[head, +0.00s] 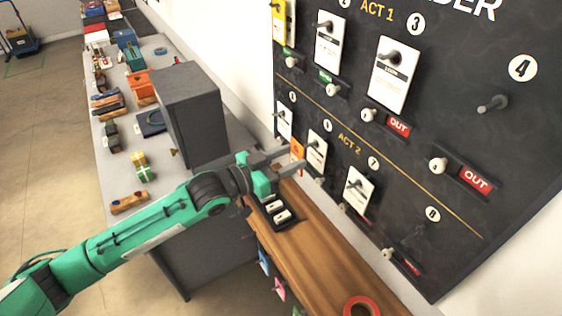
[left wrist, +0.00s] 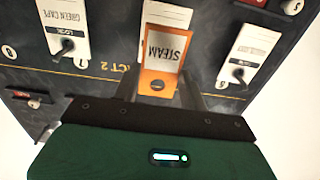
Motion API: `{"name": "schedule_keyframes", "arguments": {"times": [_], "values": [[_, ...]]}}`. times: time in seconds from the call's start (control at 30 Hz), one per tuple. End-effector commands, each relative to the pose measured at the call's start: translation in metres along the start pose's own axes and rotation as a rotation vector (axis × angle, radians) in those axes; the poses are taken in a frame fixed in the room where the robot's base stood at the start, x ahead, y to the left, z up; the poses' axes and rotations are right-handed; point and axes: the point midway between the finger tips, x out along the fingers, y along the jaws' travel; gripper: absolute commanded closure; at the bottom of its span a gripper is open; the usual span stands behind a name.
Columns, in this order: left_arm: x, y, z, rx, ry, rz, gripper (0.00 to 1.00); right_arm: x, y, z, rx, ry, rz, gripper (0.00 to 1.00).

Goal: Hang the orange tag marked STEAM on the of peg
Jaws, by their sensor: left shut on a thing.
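My left gripper (head: 299,157) is shut on the orange tag (head: 297,148) in front of the lower row of the dark board. In the left wrist view the tag (left wrist: 157,84) sits between the grey fingers, with a dark hole and a white label reading STEAM upside down. Behind it is a white card (left wrist: 166,14). White cards hang on pegs near numbers 5 (head: 285,119), 6 (head: 317,152) and 7 (head: 358,192). The peg below number 4 (head: 492,103) is bare. I cannot tell from the frames which peg the task names. My right gripper is not in view.
A wooden ledge (head: 325,250) runs below the board, with a black tray (head: 272,222) and a red tape roll (head: 361,306). A grey box (head: 190,112) stands on the cluttered table to the left. White knobs and red OUT labels (head: 477,180) project from the board.

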Motion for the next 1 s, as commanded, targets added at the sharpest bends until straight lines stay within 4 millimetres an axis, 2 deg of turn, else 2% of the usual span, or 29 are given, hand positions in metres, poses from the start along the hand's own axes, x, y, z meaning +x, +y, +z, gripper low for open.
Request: {"name": "schedule_keyframes", "arguments": {"times": [0.6,1.0], "values": [[0.036,0.001,0.005,-0.001,0.000,0.001,0.78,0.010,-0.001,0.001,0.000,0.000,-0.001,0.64],[0.043,0.000,0.007,0.000,0.000,0.000,0.78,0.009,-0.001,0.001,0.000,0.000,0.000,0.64]]}}
